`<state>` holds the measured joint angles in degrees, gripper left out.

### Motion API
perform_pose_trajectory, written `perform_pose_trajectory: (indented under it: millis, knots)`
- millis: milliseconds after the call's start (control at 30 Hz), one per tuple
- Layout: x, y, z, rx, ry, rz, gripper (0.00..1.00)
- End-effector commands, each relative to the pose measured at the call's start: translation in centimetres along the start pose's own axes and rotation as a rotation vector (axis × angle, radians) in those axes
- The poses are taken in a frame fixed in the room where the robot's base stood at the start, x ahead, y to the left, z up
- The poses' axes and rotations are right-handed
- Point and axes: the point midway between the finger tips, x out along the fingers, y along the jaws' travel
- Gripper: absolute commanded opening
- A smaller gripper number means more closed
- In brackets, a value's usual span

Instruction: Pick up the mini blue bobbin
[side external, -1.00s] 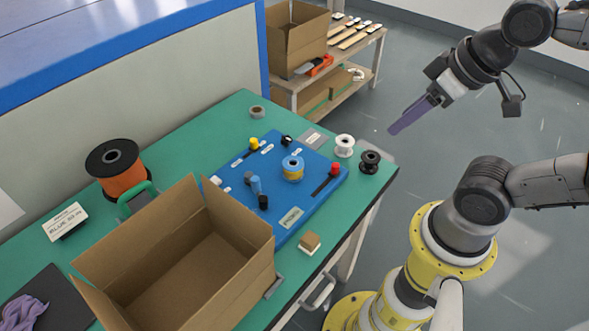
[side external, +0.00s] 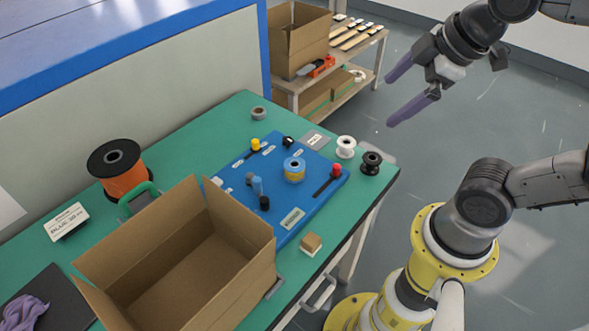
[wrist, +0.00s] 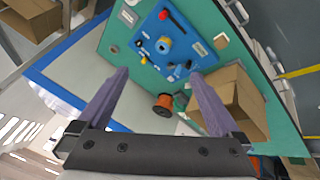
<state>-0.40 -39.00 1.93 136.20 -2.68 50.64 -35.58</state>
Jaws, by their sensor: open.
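My gripper (side external: 388,102) is open and empty, up in the air to the right of the table and well apart from the bobbin. Its two purple fingers are spread wide; they also frame the wrist view (wrist: 160,73).
The board carries a red knob (side external: 337,169), a yellow knob (side external: 255,144) and small blue and black pegs. A white spool (side external: 345,147) and a black spool (side external: 371,162) stand to its right. An open cardboard box (side external: 262,257) and an orange reel (side external: 126,182) are left.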

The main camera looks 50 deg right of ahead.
Motion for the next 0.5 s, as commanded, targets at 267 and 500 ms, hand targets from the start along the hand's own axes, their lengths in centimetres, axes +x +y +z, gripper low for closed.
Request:
perform_pose_trajectory:
  millis: [267, 500]
  knots:
    - [5.5, 4.2, -6.7, -0.748, -0.102, -0.098, 1.0]
    - [14.3, 4.5, -10.7, -1.205, -0.167, -0.269, 1.0]
